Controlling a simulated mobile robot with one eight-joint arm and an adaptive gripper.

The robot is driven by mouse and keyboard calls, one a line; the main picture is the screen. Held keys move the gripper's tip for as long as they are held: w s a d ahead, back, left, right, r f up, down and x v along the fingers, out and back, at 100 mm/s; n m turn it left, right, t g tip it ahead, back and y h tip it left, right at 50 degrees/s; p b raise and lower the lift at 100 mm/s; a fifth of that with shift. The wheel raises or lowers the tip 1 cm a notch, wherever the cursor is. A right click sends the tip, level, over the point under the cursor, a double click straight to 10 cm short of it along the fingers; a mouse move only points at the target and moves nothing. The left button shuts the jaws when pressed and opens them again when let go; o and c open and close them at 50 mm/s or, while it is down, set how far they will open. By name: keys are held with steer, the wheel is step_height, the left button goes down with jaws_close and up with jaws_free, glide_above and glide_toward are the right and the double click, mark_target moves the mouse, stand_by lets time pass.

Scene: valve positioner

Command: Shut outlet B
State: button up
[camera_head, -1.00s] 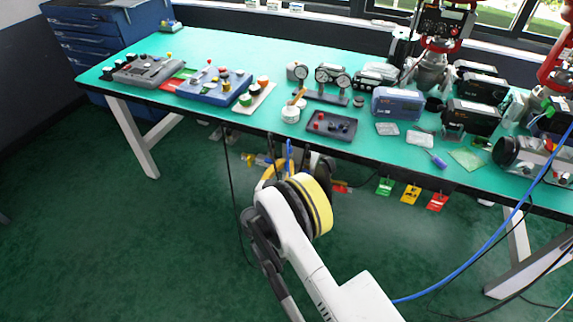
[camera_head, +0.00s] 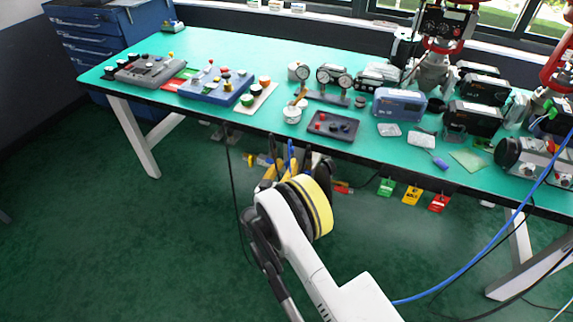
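No label reading outlet B can be made out. A manifold-like blue block (camera_head: 217,87) with small red, yellow and dark knobs sits left of the bench's middle. A gauge stand (camera_head: 327,92) with round dials and a small orange lever (camera_head: 299,96) stands to its right. My white arm reaches up from the bottom, with a yellow and black ring at its wrist. My gripper (camera_head: 300,164) is mostly hidden beyond that ring, near the bench's front edge. Its fingers mix with dark, yellow and blue shapes, so its opening is unclear.
The green bench (camera_head: 250,50) also holds a grey knob box (camera_head: 150,71), a dark tray (camera_head: 331,126) and a blue-grey instrument (camera_head: 399,104). Coloured tags (camera_head: 411,195) hang from its front edge. A blue hose (camera_head: 478,262) crosses the right. The floor left is clear.

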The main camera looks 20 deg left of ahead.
mark_target(287, 163)
step_height(287, 163, up, 10)
steer(key=shift+r, duration=0.1)
stand_by(0.4)
